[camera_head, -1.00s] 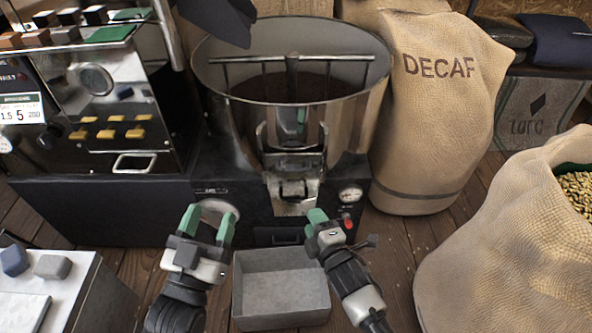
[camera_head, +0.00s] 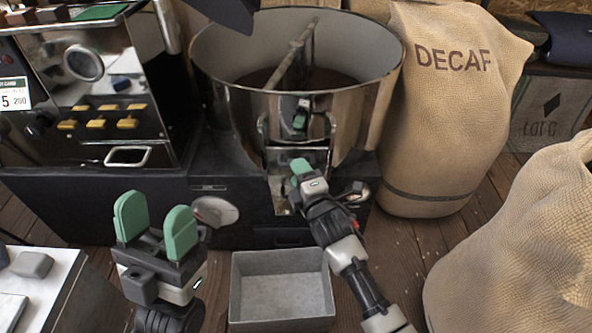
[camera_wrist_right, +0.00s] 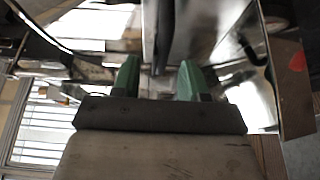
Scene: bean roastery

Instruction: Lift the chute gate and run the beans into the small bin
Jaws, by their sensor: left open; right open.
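The small grey bin (camera_head: 281,264) stands open and empty on the floor below the chute. The chute gate (camera_head: 281,186) is a metal plate on the front of the round steel drum (camera_head: 355,120); its handle is hidden behind my right gripper. My right gripper (camera_head: 303,172) is in front of the gate. In the right wrist view it (camera_wrist_right: 157,79) is open, with a dark upright edge beyond and between its fingers; contact cannot be told. Dark beans (camera_head: 335,76) lie in the drum. My left gripper (camera_head: 156,224) is open and empty, left of the bin.
A decaf sack (camera_head: 440,120) stands right of the drum and another sack (camera_head: 520,240) is nearer on the right. A roaster panel (camera_head: 105,100) is at the left. A pale console (camera_head: 40,285) is at the lower left. Wooden floor shows right of the bin.

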